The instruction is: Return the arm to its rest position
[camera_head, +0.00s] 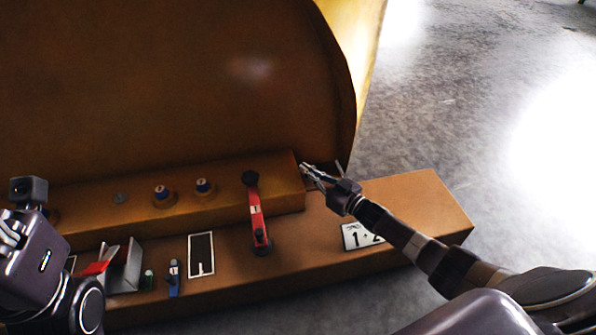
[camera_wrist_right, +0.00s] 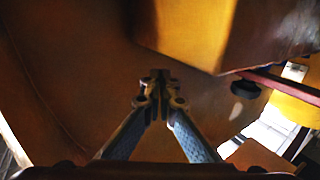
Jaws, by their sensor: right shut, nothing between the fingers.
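My right gripper (camera_head: 314,174) reaches in from the lower right in the head view. Its tip is beside the right end of the raised brown block, close to the large curved brown casting (camera_head: 180,90). In the right wrist view its two blue-grey fingers (camera_wrist_right: 160,84) meet at the tips with nothing between them. I cannot tell whether the tips touch the casting. My left gripper (camera_head: 12,232) is at the left edge of the head view, partly cut off; its fingers do not show clearly.
A raised block (camera_head: 135,205) carries blue-topped knobs (camera_head: 163,192). A red lever (camera_head: 256,213) stands left of my right gripper. The lower ledge (camera_head: 425,195) holds a white number plate (camera_head: 357,236), a black-and-white panel (camera_head: 201,255) and a metal bracket (camera_head: 125,268). Grey floor (camera_head: 450,110) is clear at right.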

